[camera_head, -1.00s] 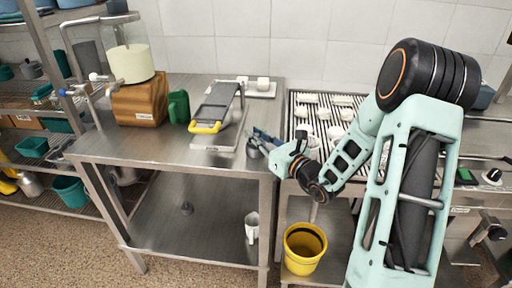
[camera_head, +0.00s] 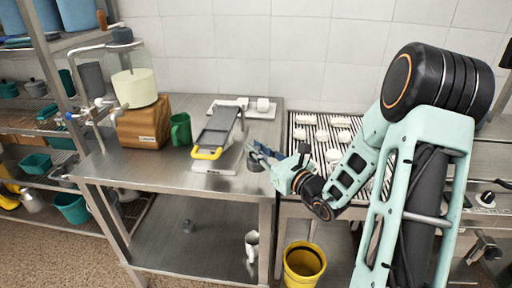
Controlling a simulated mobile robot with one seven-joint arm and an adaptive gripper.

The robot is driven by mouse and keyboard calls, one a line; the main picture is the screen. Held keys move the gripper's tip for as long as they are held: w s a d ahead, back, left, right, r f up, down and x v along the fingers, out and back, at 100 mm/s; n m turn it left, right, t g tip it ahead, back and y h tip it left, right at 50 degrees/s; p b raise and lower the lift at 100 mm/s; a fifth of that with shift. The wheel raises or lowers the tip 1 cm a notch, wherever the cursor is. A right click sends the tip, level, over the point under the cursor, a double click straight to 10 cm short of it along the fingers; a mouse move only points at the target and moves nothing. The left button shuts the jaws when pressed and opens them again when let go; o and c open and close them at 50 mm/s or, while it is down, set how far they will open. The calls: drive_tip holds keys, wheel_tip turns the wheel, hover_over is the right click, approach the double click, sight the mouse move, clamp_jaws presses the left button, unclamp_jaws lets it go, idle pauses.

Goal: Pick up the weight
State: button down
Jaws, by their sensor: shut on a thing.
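The weight appears to be the small dark grey piece (camera_head: 256,162) at the right front part of the steel table. My gripper (camera_head: 257,155) reaches in from the right and is shut on it. The fingers partly cover the piece, so its full shape is hidden. It looks close above the table top, but I cannot tell whether it touches the table.
A slicer with a yellow handle (camera_head: 213,132) lies on the steel table (camera_head: 190,174), left of my gripper. A green mug (camera_head: 180,130) and a wooden-based dispenser (camera_head: 143,122) stand farther left. White pieces lie on the ribbed rack (camera_head: 309,132) behind my arm.

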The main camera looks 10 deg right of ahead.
drive_tip(key=r, duration=0.1)
drive_tip(key=s+r+p, duration=0.2)
drive_tip(key=r, duration=0.1)
drive_tip(key=shift+s+a, duration=0.1)
drive_tip(key=shift+s, duration=0.15)
drive_tip(key=s+a+r+p, duration=0.1)
drive_tip(key=s+r+p, duration=0.2)
drive_tip(key=s+p, duration=0.5)
drive_tip(key=p, duration=0.5)
drive_tip(key=shift+s+r, duration=0.2)
drive_tip(key=shift+s, duration=0.15)
